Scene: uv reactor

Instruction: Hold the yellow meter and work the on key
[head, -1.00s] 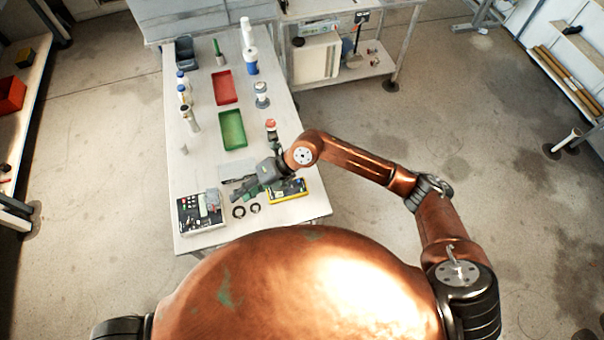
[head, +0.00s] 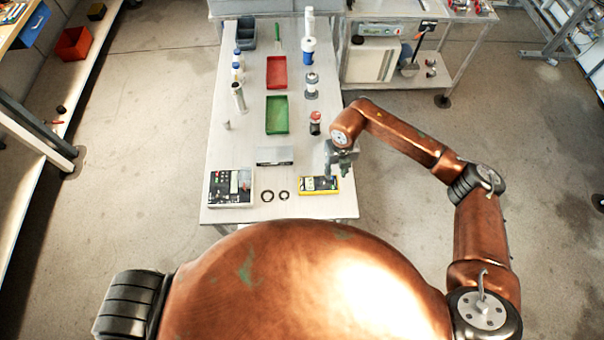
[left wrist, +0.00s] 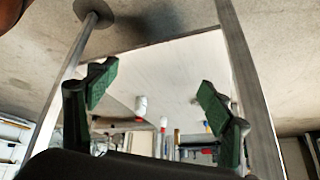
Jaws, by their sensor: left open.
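The yellow meter (head: 320,185) lies flat near the front right corner of the white table, its dark face up. Its keys are too small to tell apart. My right gripper (head: 337,172) is just behind the meter's right end, seen from above. I cannot tell whether it touches the meter or whether its fingers are apart. My left gripper is outside the head view. In the left wrist view, the left gripper (left wrist: 158,92) has its green-padded fingers wide apart with nothing between them.
Left of the meter are two dark rings (head: 275,196) and a black-and-white instrument box (head: 230,187). A grey box (head: 275,156), a green tray (head: 277,115) and a red tray (head: 277,73) lie behind. A red-topped jar (head: 315,123) stands near the right gripper. Bottles line both table sides.

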